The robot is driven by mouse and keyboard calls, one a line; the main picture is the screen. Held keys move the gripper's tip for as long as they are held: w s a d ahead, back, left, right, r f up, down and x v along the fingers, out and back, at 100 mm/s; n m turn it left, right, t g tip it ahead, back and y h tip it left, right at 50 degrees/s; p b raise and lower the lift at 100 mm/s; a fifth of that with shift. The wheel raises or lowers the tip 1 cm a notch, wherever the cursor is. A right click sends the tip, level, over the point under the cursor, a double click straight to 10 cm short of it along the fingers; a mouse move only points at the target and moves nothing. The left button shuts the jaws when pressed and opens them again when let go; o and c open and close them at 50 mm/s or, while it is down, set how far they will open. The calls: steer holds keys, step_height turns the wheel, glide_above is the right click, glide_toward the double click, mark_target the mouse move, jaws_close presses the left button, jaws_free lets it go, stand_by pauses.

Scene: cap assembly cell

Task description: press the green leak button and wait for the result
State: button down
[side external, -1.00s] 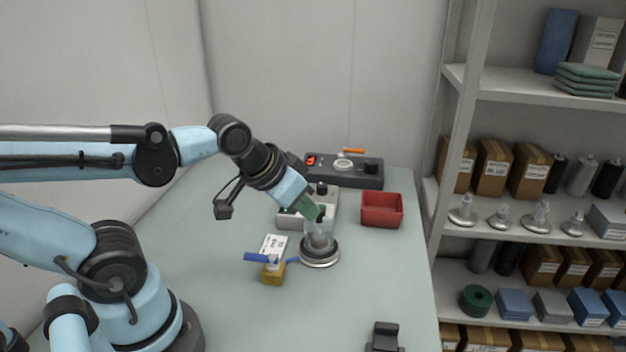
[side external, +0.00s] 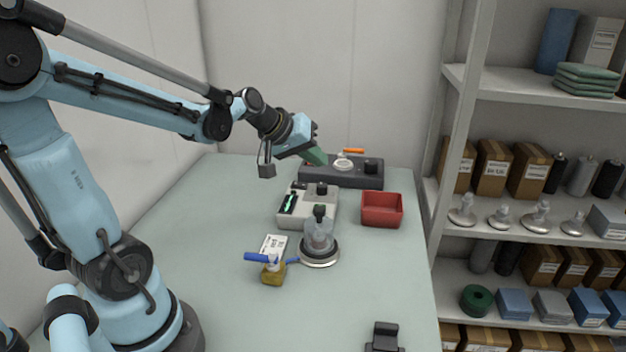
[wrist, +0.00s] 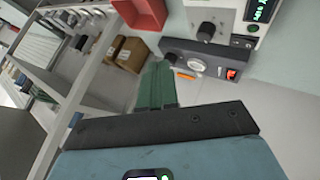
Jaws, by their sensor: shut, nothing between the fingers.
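My gripper (side external: 316,157) has green fingers that lie together, empty, in front of the left part of the dark console (side external: 345,178). In the wrist view my fingers (wrist: 157,86) point towards that console (wrist: 212,62). The pale grey tester box (side external: 318,212) stands nearer, with a lit green display (side external: 289,203) and a black knob (side external: 322,188). In the wrist view the tester (wrist: 228,24) shows a small green spot (wrist: 252,27), perhaps the leak button; I cannot be sure. A clear container (side external: 319,237) with a dark top stands upright on a round base.
A red bin (side external: 381,210) sits right of the tester. A yellow block (side external: 272,273) with a blue-handled part and a white card (side external: 273,245) are nearer. A black holder (side external: 384,336) is at the front. Shelves (side external: 530,100) stand at the right.

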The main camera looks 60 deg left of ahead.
steer(key=shift+f, duration=0.1)
glide_toward(326, 205)
steer(key=shift+w+f, duration=0.4)
steer(key=shift+w, duration=0.35)
steer(key=shift+w+f, duration=0.4)
steer(key=shift+w, duration=0.3)
steer(key=shift+w+f, duration=0.4)
steer(key=shift+w, duration=0.35)
steer(key=shift+f, duration=0.15)
stand_by(0.5)
steer(key=shift+f, duration=0.3)
steer(key=shift+f, duration=0.4)
stand_by(0.9)
steer(key=shift+r, duration=0.85)
steer(key=shift+r, duration=2.5)
